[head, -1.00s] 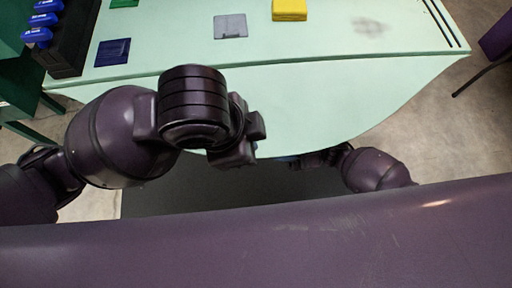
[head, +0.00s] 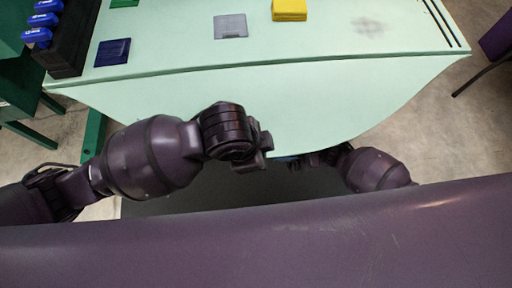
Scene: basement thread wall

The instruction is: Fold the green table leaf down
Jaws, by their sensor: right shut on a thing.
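The pale green table leaf (head: 350,95) is the front part of the table, beyond a long seam, with a curved front edge. It looks level with the tabletop (head: 180,42). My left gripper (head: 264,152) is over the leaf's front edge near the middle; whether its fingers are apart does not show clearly. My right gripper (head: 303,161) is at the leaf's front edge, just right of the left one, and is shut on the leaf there. Its fingertips are partly hidden by the edge. A small bluish part shows between the two grippers.
On the tabletop lie a yellow block (head: 289,10), a grey square (head: 230,26) and a dark blue square (head: 112,52). A black rack (head: 70,50) with blue-capped items (head: 40,36) stands at the left. A green post (head: 94,136) stands left of the leaf. Bare floor (head: 450,130) shows at right.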

